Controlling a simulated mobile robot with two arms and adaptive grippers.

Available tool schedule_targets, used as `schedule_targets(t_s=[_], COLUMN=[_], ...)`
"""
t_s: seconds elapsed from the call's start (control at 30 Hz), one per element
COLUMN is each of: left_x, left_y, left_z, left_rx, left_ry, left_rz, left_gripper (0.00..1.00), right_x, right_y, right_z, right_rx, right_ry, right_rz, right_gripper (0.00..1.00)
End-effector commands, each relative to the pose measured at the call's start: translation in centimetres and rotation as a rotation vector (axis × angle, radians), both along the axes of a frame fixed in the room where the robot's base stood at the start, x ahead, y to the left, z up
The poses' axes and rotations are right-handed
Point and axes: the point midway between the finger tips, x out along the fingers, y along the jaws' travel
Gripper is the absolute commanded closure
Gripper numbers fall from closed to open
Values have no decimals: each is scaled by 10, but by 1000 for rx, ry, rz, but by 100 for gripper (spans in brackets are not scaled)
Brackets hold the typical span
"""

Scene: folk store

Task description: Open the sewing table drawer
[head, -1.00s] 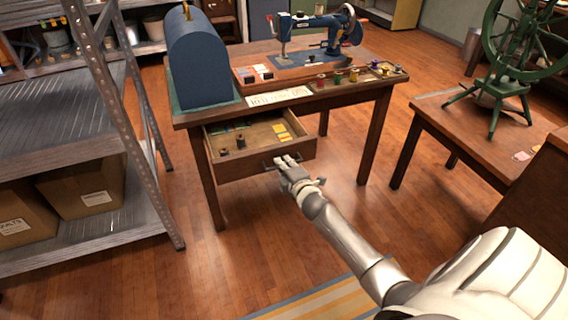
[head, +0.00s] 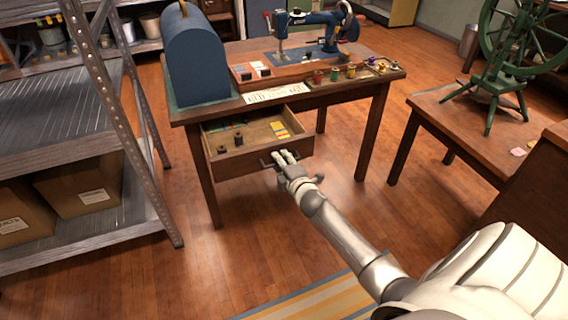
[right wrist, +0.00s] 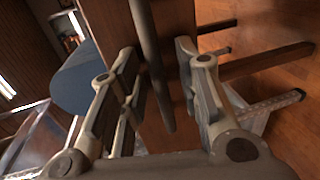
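The wooden sewing table (head: 225,112) stands in the middle of the head view. Its drawer (head: 262,160) is pulled well out, with dark spools and coloured cards visible inside. The dark bar handle (head: 266,163) is on the drawer front. My right gripper (head: 284,157) is at the handle. In the right wrist view the handle bar (right wrist: 150,60) runs between the fingers of my right gripper (right wrist: 156,50), with gaps visible on both sides, so the gripper looks open around it. My left gripper is not in view.
A metal shelf (head: 115,95) with cardboard boxes stands close on the left. A blue domed case (head: 198,60) and a blue sewing machine (head: 315,20) are on the table. A second table (head: 480,130) with a green wheel stands right. The floor before the drawer is clear.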

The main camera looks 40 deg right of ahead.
Motion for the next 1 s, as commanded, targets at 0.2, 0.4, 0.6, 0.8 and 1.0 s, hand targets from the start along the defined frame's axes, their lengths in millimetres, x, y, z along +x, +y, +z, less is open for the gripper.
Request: schedule_targets(t_s=[0.2,0.4,0.6,0.8,1.0], left_x=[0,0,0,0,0], left_y=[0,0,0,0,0], left_z=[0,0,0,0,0], left_rx=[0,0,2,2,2], left_ry=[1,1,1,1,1], left_rz=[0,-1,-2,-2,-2], left_gripper=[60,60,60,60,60], right_x=[-17,-52,-87,-108,-114], right_y=[4,12,21,26,27], right_z=[2,9,17,21,23], right_rx=[-1,0,0,0,0], right_ry=[1,3,2,1,1], right_rz=[0,1,0,0,-1], right_gripper=[69,69,69,69,69])
